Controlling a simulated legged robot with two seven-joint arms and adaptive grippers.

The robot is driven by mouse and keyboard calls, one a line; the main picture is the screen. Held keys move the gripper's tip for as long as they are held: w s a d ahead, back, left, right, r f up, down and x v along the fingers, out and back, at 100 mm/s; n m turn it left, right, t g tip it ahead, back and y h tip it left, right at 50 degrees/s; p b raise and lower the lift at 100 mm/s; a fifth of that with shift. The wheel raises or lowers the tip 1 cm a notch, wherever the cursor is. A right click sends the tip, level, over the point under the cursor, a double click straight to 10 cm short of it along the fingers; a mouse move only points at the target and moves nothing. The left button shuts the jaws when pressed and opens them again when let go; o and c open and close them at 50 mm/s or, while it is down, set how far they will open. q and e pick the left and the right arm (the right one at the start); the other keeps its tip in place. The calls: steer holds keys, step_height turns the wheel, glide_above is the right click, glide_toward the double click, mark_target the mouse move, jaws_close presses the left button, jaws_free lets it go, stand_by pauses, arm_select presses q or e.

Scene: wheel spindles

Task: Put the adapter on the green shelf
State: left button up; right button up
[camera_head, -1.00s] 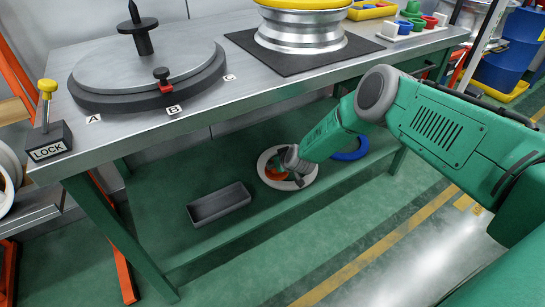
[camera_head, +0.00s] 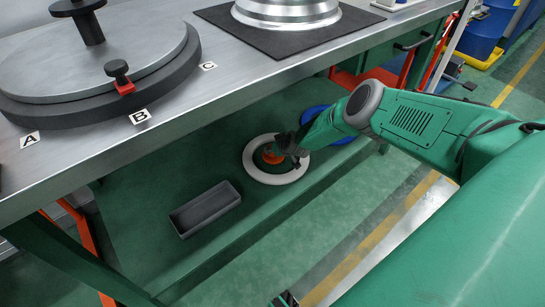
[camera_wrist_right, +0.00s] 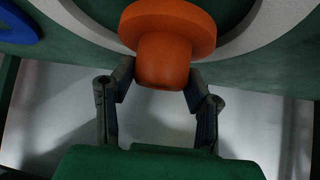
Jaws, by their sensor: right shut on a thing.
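The adapter, an orange flanged piece (camera_head: 271,154), is at the white ring in the head view. In the right wrist view the adapter (camera_wrist_right: 164,52) shows its wide flange at the top and its narrower stem between the fingers. My right gripper (camera_head: 288,146) is shut on the stem; its fingers (camera_wrist_right: 160,80) lie on either side. The green shelf (camera_head: 135,235) is under the workbench. The adapter appears over the ring's opening; I cannot tell whether it touches the shelf. A dark piece at the bottom edge of the head view may be my left gripper (camera_head: 285,299).
The white ring (camera_head: 256,175) lies on the shelf, with a blue ring (camera_head: 310,114) behind it. A grey bin (camera_head: 205,208) stands to the left, with bare shelf between. The metal tabletop (camera_head: 235,95) overhangs the shelf, holding a round plate (camera_head: 90,60).

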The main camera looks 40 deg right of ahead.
step_height(320, 180, down, 4)
steer(key=shift+r+b, duration=0.1)
steer(key=shift+b, duration=1)
steer(key=shift+c, duration=0.5)
steer(key=shift+r, duration=0.15)
steer(key=o, duration=1.4)
steer(key=shift+c, duration=0.2)
